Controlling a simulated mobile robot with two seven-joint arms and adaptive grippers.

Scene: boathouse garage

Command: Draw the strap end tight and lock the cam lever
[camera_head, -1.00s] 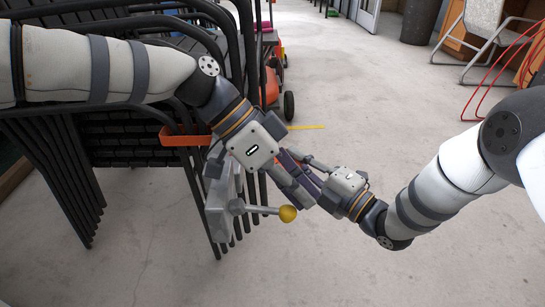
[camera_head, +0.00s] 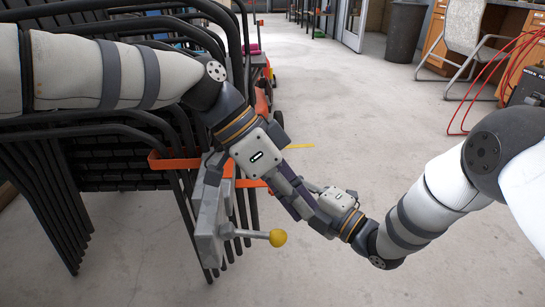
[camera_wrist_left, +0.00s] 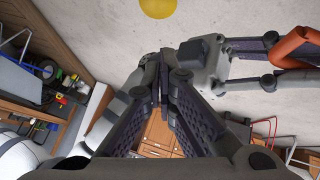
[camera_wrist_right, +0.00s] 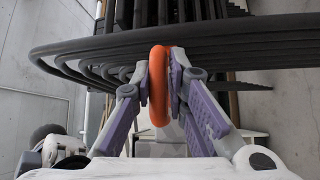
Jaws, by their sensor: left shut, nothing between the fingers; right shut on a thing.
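The orange strap (camera_head: 172,163) runs around the stack of black chairs to the grey cam buckle (camera_head: 208,222). The buckle's lever (camera_head: 252,234) sticks out to the right and ends in a yellow knob (camera_head: 277,238). My right gripper (camera_wrist_right: 160,95) is shut on the orange strap end (camera_wrist_right: 159,85), which also shows at the right edge in the left wrist view (camera_wrist_left: 297,48). My left gripper (camera_head: 306,207) is shut and empty, above and right of the knob. It crosses in front of my right gripper's fingers and partly hides them in the head view.
The stacked black chairs (camera_head: 110,165) fill the left side. Open concrete floor (camera_head: 350,110) lies to the right. A grey chair (camera_head: 475,40), red hose loops (camera_head: 480,80) and a dark bin (camera_head: 405,32) stand farther back.

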